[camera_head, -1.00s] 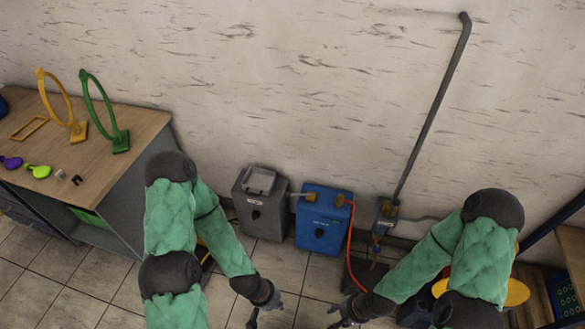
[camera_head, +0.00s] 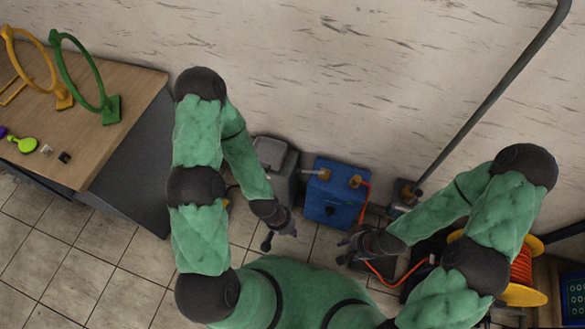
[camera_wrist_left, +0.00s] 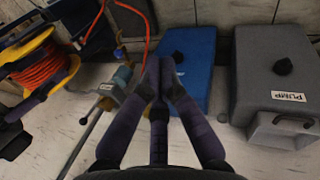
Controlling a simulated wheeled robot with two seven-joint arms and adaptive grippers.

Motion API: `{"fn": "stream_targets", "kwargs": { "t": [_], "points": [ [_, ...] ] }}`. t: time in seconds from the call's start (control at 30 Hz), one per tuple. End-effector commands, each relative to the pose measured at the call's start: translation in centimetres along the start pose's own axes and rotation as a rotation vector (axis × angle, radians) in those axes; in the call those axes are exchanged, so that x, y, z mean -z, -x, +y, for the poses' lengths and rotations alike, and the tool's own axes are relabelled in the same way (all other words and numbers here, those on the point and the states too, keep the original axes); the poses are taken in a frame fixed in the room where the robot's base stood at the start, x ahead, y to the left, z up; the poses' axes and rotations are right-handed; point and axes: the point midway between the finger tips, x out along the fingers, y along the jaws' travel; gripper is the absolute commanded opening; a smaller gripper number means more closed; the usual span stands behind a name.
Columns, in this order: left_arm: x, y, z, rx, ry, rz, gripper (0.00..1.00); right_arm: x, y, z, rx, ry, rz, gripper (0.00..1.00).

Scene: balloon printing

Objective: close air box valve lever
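The blue air box (camera_head: 336,195) stands on the floor against the wall, with brass fittings on top and a dark knob on its front. It also shows in the left wrist view (camera_wrist_left: 190,50), partly behind my fingers. I cannot make out which small part is its valve lever. My left gripper (camera_head: 280,232) is in front of the grey box and left of the blue box, fingers spread and empty. In the wrist view its fingers (camera_wrist_left: 159,80) overlap the blue box; contact is unclear. My right gripper (camera_head: 345,250) is right of and below the blue box, seemingly open and empty.
A grey pump box (camera_head: 272,158) stands left of the blue box. A pipe (camera_head: 490,100) rises on the right, with a valve at its foot in the wrist view (camera_wrist_left: 121,82). An orange hose (camera_head: 385,280) runs to a yellow reel (camera_head: 522,275). A wooden table (camera_head: 120,75) stands left.

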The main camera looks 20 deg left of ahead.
Motion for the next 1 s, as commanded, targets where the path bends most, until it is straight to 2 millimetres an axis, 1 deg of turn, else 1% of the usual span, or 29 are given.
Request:
{"fn": "stream_targets", "kwargs": {
  "t": [0.07,0.17,0.27,0.3,0.37,0.4,0.5,0.53,0.6,0.7,0.83,1.0],
  "points": [
    [1.2,-0.7,-0.3,-0.009,0.022,0.031,0.0,0.0,-0.2,0.1,0.0,0.0,0.001,0.4],
    [4.4,-2.5,-1.1,-0.042,0.088,0.118,0.0,0.1,-0.5,0.2,0.0,0.0,0.001,0.4],
    [9.4,-5.1,-2.5,-0.116,0.197,0.258,0.0,0.1,-1.1,0.4,0.0,0.0,0.001,0.4],
    [11.6,-6.1,-3.2,-0.16,0.249,0.322,0.0,0.1,-1.4,0.5,0.0,0.0,0.001,0.4],
    [14.7,-7.3,-4.3,-0.238,0.328,0.417,0.0,0.1,-1.8,0.6,0.0,0.0,0.001,0.4],
    [16.6,-8.0,-5.0,-0.297,0.379,0.476,0.0,0.1,-2.0,0.7,0.0,0.0,0.001,0.4],
    [20.3,-9.0,-7.0,-0.466,0.499,0.602,0.0,0.1,-2.6,0.9,0.0,0.0,0.001,0.4],
    [21.1,-9.2,-7.5,-0.521,0.531,0.633,0.0,0.2,-2.7,1.0,0.0,0.0,0.001,0.4],
    [22.6,-9.3,-8.8,-0.651,0.596,0.69,0.0,0.2,-3.1,1.1,0.0,0.0,0.001,0.4],
    [23.5,-9.3,-10.2,-0.822,0.667,0.736,0.0,0.2,-3.5,1.2,0.0,0.0,0.001,0.4],
    [23.6,-8.9,-11.4,-0.991,0.717,0.752,0.0,0.2,-3.8,1.4,0.0,0.0,0.001,0.4],
    [23.3,-8.5,-12.0,-1.092,0.74,0.747,0.0,0.2,-4.0,1.4,0.0,0.0,0.001,0.4]
  ]
}}
